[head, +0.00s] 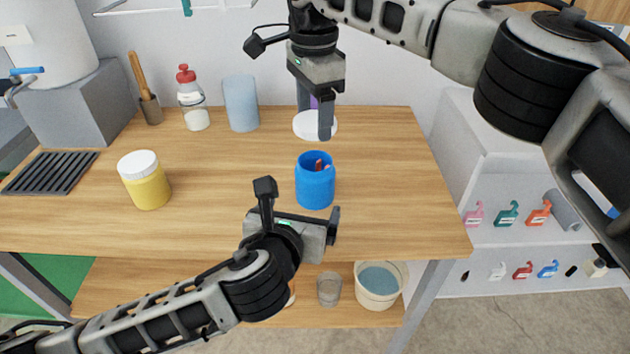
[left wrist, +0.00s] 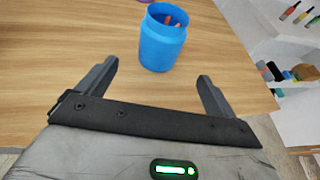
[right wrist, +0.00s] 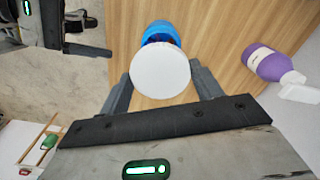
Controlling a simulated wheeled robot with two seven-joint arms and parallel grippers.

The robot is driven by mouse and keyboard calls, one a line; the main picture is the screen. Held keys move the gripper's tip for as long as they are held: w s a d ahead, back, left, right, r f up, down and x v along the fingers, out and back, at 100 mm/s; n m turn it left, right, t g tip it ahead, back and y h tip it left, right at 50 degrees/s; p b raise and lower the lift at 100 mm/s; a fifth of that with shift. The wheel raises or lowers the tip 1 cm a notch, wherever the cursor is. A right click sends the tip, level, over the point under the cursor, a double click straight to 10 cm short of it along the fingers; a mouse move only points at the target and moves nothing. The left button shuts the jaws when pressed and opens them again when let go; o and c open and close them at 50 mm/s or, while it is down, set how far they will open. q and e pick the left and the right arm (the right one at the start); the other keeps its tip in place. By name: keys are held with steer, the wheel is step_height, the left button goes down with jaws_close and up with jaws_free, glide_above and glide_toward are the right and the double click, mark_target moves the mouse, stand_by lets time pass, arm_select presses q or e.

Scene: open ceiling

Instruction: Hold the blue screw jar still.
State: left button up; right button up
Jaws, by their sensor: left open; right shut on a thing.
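The blue screw jar (head: 315,188) stands upright and open on the wooden table, with reddish things inside. It also shows in the left wrist view (left wrist: 161,45) and, partly hidden by the lid, in the right wrist view (right wrist: 158,32). My left gripper (head: 300,199) is open on the near side of the jar. In the left wrist view the jar is just beyond the fingertips, not between them. My right gripper (head: 315,122) is shut on a round white lid (right wrist: 160,74), held above and behind the jar; the lid also shows in the head view (head: 303,126).
A yellow jar with a white lid (head: 146,182) stands left. A red-capped bottle (head: 194,105), a light blue cup (head: 240,104) and a brush (head: 145,88) stand at the back. A purple bottle (right wrist: 278,64) is behind my right gripper. Table around the jar is clear.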

mark_target(315, 186)
arm_select(q)
steer(key=x, duration=1.2)
steer(key=shift+w, duration=0.1)
arm_select(e)
steer(key=shift+w, duration=0.1)
arm_select(q)
steer(key=c, duration=1.5)
steer(key=shift+o, duration=0.2)
arm_select(e)
steer(key=shift+f, duration=2.55)
steer(key=shift+f, duration=0.85)
steer(key=shift+f, duration=0.55)
